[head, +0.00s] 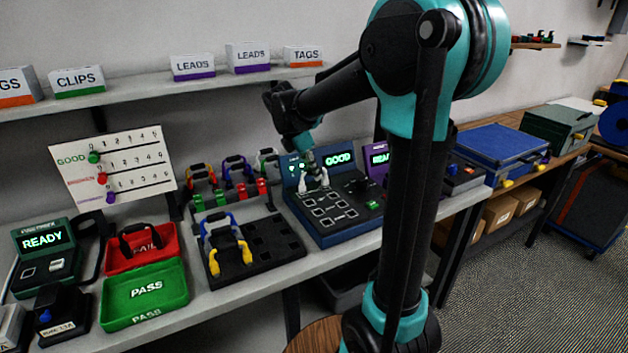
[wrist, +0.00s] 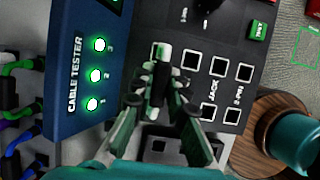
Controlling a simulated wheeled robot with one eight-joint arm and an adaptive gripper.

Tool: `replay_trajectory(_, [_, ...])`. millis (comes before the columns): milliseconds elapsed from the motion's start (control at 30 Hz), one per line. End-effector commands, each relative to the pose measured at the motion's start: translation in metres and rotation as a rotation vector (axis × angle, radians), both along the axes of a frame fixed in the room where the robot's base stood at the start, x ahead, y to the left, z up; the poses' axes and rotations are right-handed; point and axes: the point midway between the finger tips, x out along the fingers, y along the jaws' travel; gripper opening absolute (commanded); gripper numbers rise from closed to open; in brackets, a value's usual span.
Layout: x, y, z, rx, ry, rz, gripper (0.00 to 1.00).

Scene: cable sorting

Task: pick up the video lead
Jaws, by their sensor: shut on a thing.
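My gripper (head: 313,172) is over the blue cable tester (head: 330,209). In the wrist view my gripper (wrist: 163,82) is shut on a small dark piece with a pale end (wrist: 162,52), just over the tester's panel of square sockets. Most of the piece is hidden by the fingers, so I cannot tell whether it touches the panel. No lead is labelled as the video lead in view. Another black lead (head: 140,241) is in the red tray (head: 165,257).
The tester screen reads GOOD, and its lights (wrist: 97,75) are green. Several coloured leads (head: 237,172) stand in a rack behind the slotted tray. A green PASS tray (head: 128,316) is at the front left. A blue case (head: 490,152) is on the right.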

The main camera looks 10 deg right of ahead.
Motion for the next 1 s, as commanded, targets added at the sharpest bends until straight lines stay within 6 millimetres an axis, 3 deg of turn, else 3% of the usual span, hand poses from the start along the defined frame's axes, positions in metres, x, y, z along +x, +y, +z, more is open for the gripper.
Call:
replay_trajectory(167, [0.0,0.0,0.003,0.0,0.0,0.0,0.0])
replay_trajectory(367, [0.0,0.0,0.021,0.0,0.0,0.0,0.0])
replay_trajectory(567, [0.0,0.0,0.065,0.0,0.0,0.0,0.0])
replay_trajectory(800, [0.0,0.0,0.133,0.0,0.0,0.0,0.0])
replay_trajectory(1000, [0.0,0.0,0.175,0.0,0.0,0.0,0.0])
